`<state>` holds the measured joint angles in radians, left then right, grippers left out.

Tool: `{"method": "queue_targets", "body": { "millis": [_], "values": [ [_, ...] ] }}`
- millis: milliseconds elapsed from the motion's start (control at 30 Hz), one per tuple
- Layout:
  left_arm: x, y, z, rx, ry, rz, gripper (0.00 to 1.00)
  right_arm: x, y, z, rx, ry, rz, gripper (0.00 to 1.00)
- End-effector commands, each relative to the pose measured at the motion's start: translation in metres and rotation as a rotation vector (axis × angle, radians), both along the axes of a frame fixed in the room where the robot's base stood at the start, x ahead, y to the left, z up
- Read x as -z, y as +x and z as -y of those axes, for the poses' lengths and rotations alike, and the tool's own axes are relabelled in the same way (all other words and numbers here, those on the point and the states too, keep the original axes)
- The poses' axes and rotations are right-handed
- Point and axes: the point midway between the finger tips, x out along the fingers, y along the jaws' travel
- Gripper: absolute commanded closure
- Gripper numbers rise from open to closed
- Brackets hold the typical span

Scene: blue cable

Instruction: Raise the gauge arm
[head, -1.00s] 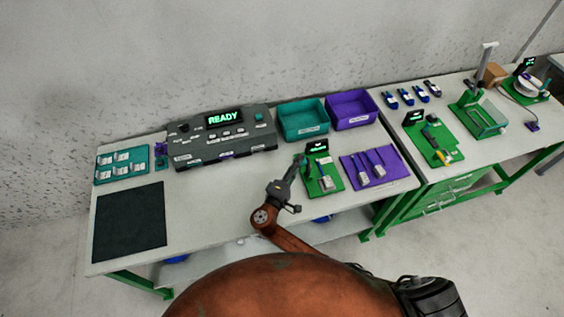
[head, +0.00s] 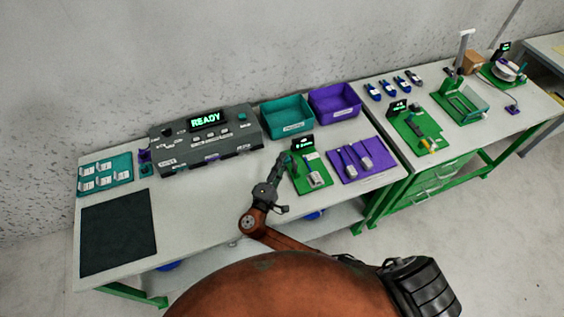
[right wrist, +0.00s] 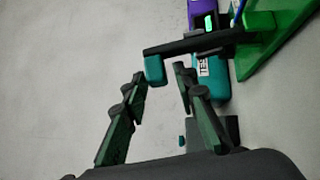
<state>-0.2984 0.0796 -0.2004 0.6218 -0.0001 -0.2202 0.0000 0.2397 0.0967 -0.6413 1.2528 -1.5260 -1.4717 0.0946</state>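A gauge stand with a green base (head: 311,182) and a small lit display (head: 303,144) stands near the front right of the near table. In the right wrist view, a dark bar that looks like the gauge arm (right wrist: 190,44) runs level across a purple and teal gauge body (right wrist: 212,80) and ends in a teal tip (right wrist: 155,70). My right gripper (head: 287,160) is at the left side of the stand. In the right wrist view its fingers (right wrist: 159,74) are apart, with the teal tip between or just beyond them; contact is unclear. My left gripper is out of view.
A purple mat (head: 378,168) with grey-ended tools lies right of the stand. Teal (head: 287,118) and purple bins (head: 335,102) and a READY console (head: 205,140) stand behind. A black mat (head: 118,232) lies at left. The tabletop between the black mat and my gripper is clear.

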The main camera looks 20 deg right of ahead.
Motion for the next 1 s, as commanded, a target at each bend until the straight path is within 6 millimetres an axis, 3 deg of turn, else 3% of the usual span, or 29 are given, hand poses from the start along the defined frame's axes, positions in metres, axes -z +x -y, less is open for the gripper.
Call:
{"method": "queue_targets", "body": {
  "millis": [467,1000],
  "values": [
    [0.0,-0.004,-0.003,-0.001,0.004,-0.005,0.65,0.001,-0.006,-0.008,-0.003,0.001,0.001,0.67],
    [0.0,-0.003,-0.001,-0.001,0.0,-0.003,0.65,0.014,-0.075,-0.077,-0.002,0.003,0.0,0.67]
  ]
}}
